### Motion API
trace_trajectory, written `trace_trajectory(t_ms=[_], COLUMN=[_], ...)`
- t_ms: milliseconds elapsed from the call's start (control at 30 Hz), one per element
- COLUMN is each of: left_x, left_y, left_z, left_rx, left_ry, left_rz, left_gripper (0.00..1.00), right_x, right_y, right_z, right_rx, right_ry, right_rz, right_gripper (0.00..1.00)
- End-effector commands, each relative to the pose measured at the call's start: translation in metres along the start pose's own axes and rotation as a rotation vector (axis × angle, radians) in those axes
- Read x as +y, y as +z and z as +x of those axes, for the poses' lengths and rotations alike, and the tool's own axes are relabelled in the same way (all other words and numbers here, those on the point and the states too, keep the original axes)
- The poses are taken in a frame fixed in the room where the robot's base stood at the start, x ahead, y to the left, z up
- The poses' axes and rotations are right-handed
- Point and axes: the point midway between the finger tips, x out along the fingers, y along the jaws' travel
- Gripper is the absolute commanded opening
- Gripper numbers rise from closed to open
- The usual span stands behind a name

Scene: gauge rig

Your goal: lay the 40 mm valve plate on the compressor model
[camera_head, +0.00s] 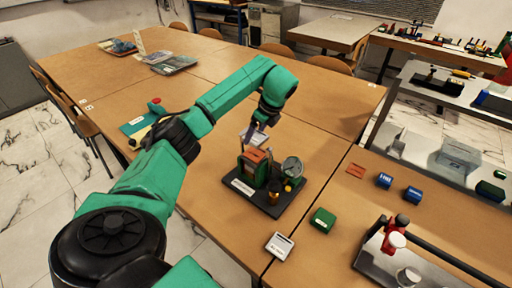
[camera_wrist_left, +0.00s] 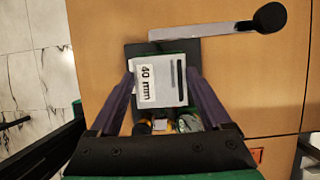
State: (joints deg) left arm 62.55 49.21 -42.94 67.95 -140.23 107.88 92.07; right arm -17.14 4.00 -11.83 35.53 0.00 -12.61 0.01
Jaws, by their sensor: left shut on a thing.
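My left gripper (camera_head: 254,127) is shut on the 40 mm valve plate (camera_head: 249,137), a flat light-grey piece. In the left wrist view the plate (camera_wrist_left: 172,92) sits between both fingers, with its "40 mm" label and a dark slot facing the camera. The compressor model (camera_head: 277,208) stands on the table, with a dark base, a green block with an orange-brown top, and a round wheel at its right. The plate is above the block's far side; whether it touches is unclear. In the left wrist view the plate and gripper hide much of the model. My right gripper is not in view.
A second light plate (camera_head: 279,245) lies near the table's front edge, its label unreadable. A green box (camera_head: 323,219) and blue blocks (camera_head: 384,180) stand right. A red-and-white fixture (camera_head: 396,240) is at front right. A grey bar with a black round end (camera_wrist_left: 269,18) shows beyond the plate.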

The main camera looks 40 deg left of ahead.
Motion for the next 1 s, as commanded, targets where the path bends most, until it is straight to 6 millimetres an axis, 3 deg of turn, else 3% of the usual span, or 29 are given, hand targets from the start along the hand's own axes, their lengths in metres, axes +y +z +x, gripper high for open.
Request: trace_trajectory(t_ms=[300,667,700,733,1000], left_x=[0.000,0.000,0.000,0.000,0.000], left_y=[-0.021,-0.025,-0.024,-0.024,-0.023], left_z=[0.050,0.059,0.058,0.058,0.055], left_rx=[0.001,0.001,0.001,0.001,0.001], left_ry=[0.002,-0.002,-0.002,-0.002,-0.002], left_rz=[0.001,0.000,0.000,0.000,0.001], left_gripper=[0.06,0.06,0.93,1.00,1.00], right_x=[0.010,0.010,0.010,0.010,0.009], right_y=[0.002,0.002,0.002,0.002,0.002], right_z=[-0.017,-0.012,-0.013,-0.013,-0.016], right_rx=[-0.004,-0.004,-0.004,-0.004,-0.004], right_ry=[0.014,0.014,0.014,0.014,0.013], right_rz=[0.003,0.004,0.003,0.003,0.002], right_gripper=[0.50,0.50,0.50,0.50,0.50])
